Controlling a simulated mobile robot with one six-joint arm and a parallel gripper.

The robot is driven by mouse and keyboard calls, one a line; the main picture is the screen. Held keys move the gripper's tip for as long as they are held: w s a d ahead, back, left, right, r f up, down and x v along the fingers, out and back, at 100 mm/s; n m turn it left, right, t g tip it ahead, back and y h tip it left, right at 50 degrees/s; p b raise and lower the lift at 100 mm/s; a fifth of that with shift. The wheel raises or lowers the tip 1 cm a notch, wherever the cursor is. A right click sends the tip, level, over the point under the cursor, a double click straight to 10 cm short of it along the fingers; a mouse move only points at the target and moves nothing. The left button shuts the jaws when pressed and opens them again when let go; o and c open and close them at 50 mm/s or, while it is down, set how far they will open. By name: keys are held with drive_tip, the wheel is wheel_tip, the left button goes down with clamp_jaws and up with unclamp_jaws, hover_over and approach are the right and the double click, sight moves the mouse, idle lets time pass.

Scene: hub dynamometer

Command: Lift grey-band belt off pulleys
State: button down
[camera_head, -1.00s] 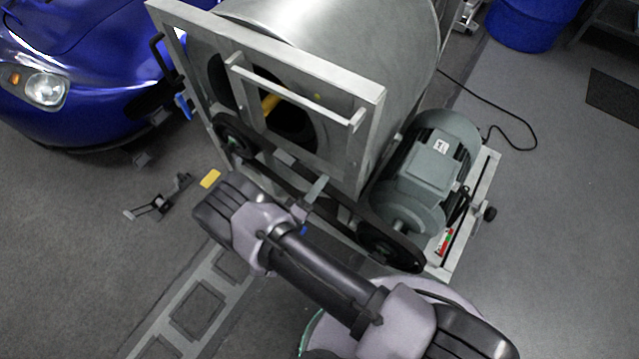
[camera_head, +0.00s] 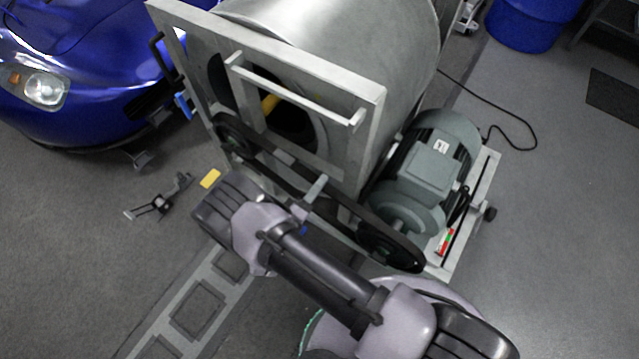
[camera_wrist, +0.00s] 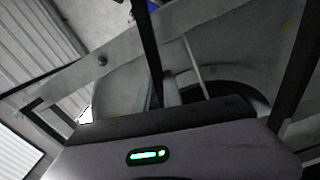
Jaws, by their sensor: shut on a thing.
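A dark belt (camera_head: 345,206) runs around the upper-left pulley (camera_head: 233,134) and the lower-right pulley (camera_head: 388,247) on the front of the dynamometer frame. A small grey patch (camera_head: 285,157) shows beside its upper run. Dark strips, which look like belt runs (camera_wrist: 148,50), rise from behind my gripper's body in the wrist view. My gripper is shut on the belt, as far as I can judge. Its fingertips and the contact are hidden behind my wrist in the head view and behind the gripper body with the green light in the wrist view.
The large metal drum (camera_head: 350,45) stands behind a pale frame (camera_head: 365,120). A grey lever (camera_head: 317,188) sticks up close to my wrist. The motor (camera_head: 428,165) stands to the right. A blue car (camera_head: 90,60) is at the left. Floor at the right is open.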

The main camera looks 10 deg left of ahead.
drive_tip(key=shift+w+a+r, duration=0.15)
drive_tip(key=shift+a+r, duration=0.1)
drive_tip(key=shift+a, duration=0.15)
drive_tip(key=shift+v, duration=0.9)
drive_tip(key=shift+v, duration=0.9)
drive_tip(key=shift+b, duration=0.3)
drive_tip(key=shift+v, duration=0.9)
